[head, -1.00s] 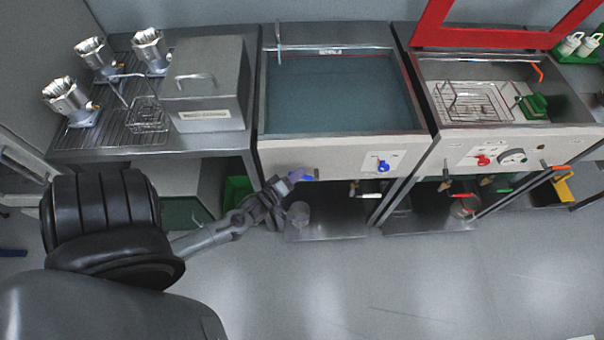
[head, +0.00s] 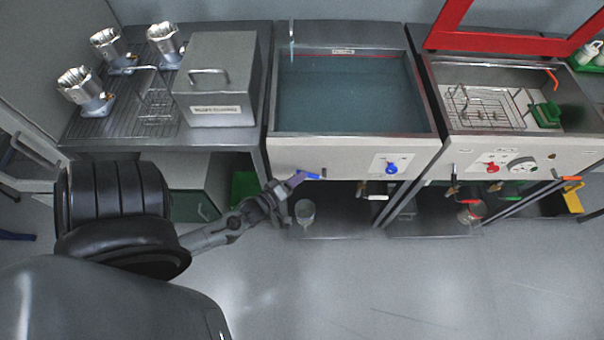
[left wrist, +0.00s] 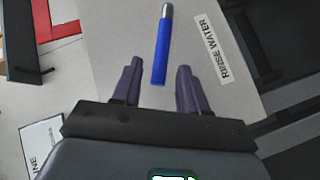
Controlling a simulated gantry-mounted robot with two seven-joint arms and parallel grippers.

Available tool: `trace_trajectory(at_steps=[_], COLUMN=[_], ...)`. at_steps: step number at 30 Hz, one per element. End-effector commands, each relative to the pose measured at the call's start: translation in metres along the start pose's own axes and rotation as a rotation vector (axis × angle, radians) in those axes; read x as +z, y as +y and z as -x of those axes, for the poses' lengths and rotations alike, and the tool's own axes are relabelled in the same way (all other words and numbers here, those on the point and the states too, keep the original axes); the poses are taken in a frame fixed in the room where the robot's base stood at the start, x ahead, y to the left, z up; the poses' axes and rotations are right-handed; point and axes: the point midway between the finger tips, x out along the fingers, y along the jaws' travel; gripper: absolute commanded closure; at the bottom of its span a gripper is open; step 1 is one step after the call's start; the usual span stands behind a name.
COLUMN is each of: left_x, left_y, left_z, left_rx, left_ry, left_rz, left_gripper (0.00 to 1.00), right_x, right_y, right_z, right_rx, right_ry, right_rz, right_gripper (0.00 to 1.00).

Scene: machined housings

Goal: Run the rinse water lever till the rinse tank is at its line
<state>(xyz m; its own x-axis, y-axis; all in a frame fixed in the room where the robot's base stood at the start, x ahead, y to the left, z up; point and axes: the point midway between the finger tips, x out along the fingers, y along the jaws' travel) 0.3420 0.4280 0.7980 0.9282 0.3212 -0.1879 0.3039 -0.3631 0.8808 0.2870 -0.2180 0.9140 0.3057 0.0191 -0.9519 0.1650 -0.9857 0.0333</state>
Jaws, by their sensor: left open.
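The rinse tank (head: 434,118) is the middle basin in the head view, holding blue-grey water (head: 345,95). A thin red line (head: 375,57) runs along its back wall, with the water surface close to it; the exact gap is too small to tell. The blue rinse water lever (head: 312,176) is on the tank's front panel, beside the RINSE WATER label (left wrist: 214,48) in the left wrist view. My left gripper (head: 296,181) is at the lever, open. In the left wrist view the lever's blue end (left wrist: 160,65) lies between the spread fingertips (left wrist: 157,72). My right gripper is out of view.
A blue knob (head: 391,168) is on the same panel, to the right. A basin with a red raised lid (head: 450,22) stands further right. A rack bench with metal housings (head: 88,92) and a grey box (head: 222,95) stands left. A clear beaker (head: 305,210) sits below the lever.

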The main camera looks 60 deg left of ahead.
Motion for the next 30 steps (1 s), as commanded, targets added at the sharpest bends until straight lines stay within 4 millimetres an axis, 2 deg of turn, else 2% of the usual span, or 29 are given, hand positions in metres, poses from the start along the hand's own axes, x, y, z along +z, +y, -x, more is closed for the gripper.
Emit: trace_trajectory(at_steps=[1, 6, 12, 18, 30], left_x=[0.0, 0.0, 0.0, 0.0, 0.0], left_y=[-0.001, 0.0, 0.0, 0.0, 0.0], left_z=[0.011, 0.039, 0.062, 0.071, 0.071], left_rx=[-0.004, -0.004, -0.002, -0.001, 0.0], left_ry=[-0.001, 0.001, 0.001, 0.001, 0.001], left_rz=[0.001, 0.0, 0.0, 0.0, -0.002], left_gripper=[0.57, 0.57, 0.57, 0.57, 0.57], right_x=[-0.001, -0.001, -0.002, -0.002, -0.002], right_y=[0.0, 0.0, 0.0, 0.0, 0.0], right_z=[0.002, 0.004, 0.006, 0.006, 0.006], right_rx=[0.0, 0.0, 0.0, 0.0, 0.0], right_ry=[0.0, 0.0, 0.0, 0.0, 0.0], right_rz=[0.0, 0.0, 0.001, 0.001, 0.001], right_gripper=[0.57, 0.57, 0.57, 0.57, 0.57])
